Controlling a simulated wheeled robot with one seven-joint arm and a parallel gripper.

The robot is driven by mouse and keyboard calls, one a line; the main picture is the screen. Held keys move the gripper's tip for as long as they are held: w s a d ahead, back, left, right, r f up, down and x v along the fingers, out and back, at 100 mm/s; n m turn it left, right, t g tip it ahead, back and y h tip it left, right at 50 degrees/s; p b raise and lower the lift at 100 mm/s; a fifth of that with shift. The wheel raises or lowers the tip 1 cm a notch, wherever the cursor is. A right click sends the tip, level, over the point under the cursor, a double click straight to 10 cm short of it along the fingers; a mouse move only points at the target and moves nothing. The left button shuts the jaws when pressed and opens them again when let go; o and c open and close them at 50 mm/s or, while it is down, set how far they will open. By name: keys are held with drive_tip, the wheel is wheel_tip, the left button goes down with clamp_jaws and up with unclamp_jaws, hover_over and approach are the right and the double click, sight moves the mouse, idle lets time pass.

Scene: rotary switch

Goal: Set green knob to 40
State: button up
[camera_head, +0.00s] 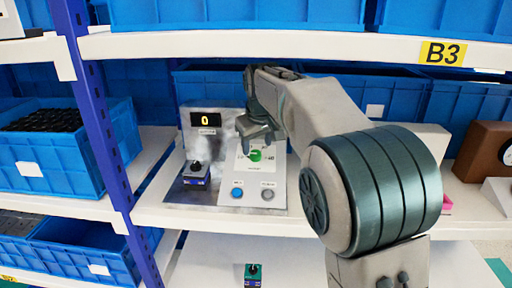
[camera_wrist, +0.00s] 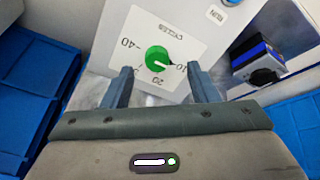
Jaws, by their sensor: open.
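The green knob (camera_head: 255,155) is on a white dial plate of the control panel on the middle shelf. In the wrist view the green knob (camera_wrist: 157,57) shows a dark pointer directed toward a mark that looks like 10. A 40 mark lies on the opposite side of the knob. My gripper (camera_head: 257,132) is in front of the panel by the knob. In the wrist view my gripper (camera_wrist: 160,71) is open, its two fingers apart with the knob between them in the picture. I cannot tell whether either finger touches it.
A display (camera_head: 206,119) on the panel reads 0. A blue button (camera_head: 237,192) and a grey button (camera_head: 267,194) sit below the dial. A small black-knobbed device (camera_head: 196,174) stands at left. Blue bins and a blue shelf post (camera_head: 97,110) flank the panel.

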sight(256, 154)
drive_tip(key=x, duration=0.2)
drive_tip(key=w+x, duration=0.1)
drive_tip(key=x, duration=0.2)
drive_tip(key=shift+w+a, duration=0.1)
drive_tip(key=c, duration=1)
